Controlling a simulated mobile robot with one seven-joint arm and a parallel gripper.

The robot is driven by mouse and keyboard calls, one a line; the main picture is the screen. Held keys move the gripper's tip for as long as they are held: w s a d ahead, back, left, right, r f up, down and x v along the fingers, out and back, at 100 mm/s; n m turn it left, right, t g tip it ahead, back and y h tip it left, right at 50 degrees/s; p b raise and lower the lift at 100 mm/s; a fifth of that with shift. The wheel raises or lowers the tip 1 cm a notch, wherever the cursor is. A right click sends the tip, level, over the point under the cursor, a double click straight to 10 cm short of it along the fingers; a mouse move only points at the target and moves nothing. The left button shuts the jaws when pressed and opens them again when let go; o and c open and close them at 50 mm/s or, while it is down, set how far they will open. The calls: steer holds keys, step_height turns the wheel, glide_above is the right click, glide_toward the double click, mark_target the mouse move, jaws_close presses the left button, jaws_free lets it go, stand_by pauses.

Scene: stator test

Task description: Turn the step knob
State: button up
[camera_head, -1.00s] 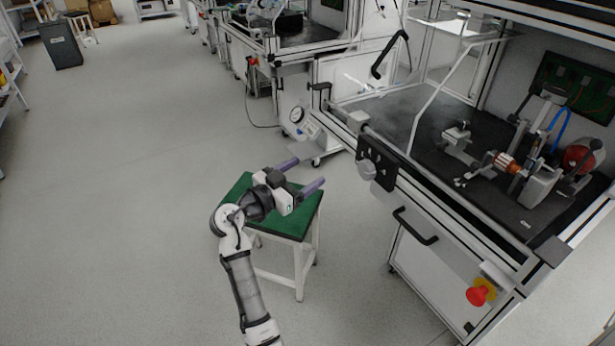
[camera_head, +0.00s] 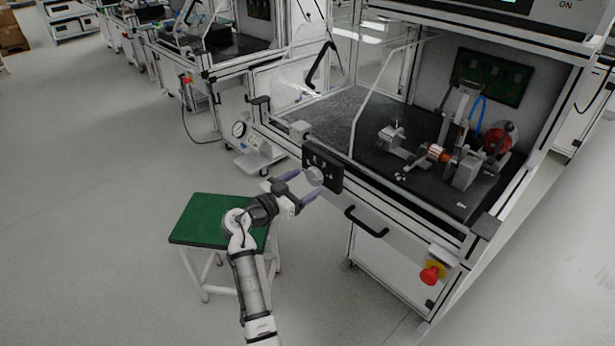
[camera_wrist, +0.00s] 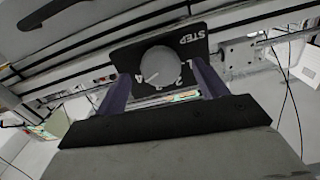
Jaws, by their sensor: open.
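The step knob (camera_head: 314,177) is a round grey dial on a black plate (camera_head: 335,172) fixed to the front frame of the test bench. In the wrist view the knob (camera_wrist: 160,66) faces me, with a light pointer line and upside-down "STEP" lettering on its plate (camera_wrist: 195,42). My gripper (camera_head: 302,187) is open at the knob. Its two purple fingers stand on either side of the knob, apart from each other. In the wrist view the fingertips (camera_wrist: 156,82) flank the knob's lower part. I cannot tell whether either finger touches it.
A green-topped stool (camera_head: 205,215) stands below my arm. A black drawer handle (camera_head: 366,222) and a red emergency stop button (camera_head: 432,275) are on the bench front, right of the knob. Motor test parts (camera_head: 440,152) sit on the bench top. The floor at left is clear.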

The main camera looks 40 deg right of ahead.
steer(key=shift+w+d, duration=0.1)
steer(key=shift+d, duration=0.8)
steer(key=c, duration=1)
